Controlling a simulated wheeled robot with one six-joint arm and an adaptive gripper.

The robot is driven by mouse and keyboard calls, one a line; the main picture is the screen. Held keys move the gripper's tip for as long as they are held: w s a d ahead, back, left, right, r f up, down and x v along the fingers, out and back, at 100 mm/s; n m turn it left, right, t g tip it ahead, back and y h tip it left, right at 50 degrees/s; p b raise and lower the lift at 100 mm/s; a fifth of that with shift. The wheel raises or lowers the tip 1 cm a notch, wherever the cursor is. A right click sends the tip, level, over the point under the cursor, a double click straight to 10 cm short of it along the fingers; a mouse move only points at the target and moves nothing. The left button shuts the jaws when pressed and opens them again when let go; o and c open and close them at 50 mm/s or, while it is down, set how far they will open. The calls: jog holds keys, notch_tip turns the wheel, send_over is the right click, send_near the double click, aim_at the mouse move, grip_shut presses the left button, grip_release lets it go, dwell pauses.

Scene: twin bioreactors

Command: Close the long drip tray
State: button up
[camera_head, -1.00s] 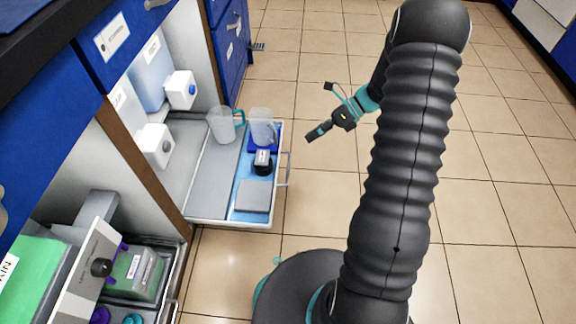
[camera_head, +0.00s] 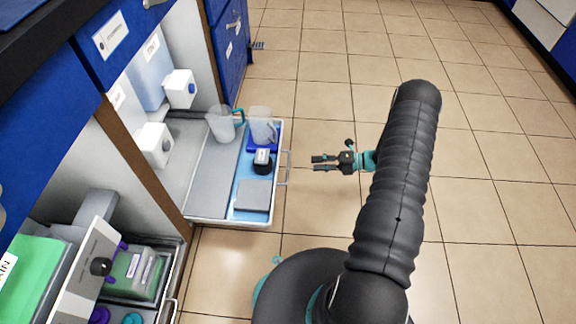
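The long drip tray (camera_head: 212,180) is pulled out of the cabinet and extends over the floor. It has a pale grey and blue surface and a metal bar handle (camera_head: 287,168) on its front edge. My gripper (camera_head: 314,163) is to the right of the handle, apart from it, with its fingers pointing left toward it. The two fingers show a gap between them, and nothing is held. On the tray are a jug with a teal handle (camera_head: 221,125), a clear jug (camera_head: 262,124), a small black and white device (camera_head: 262,162) and a flat grey plate (camera_head: 253,195).
Two white boxes (camera_head: 181,89) (camera_head: 155,144) are mounted above the tray's inner end. A second, shorter tray with a green-filled container (camera_head: 135,270) stands at the lower left. Blue cabinet drawers (camera_head: 230,45) rise behind.

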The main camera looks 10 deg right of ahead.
aim_at(288, 164)
jog(key=x, duration=1.1)
jog(key=shift+a, duration=0.15)
grip_shut()
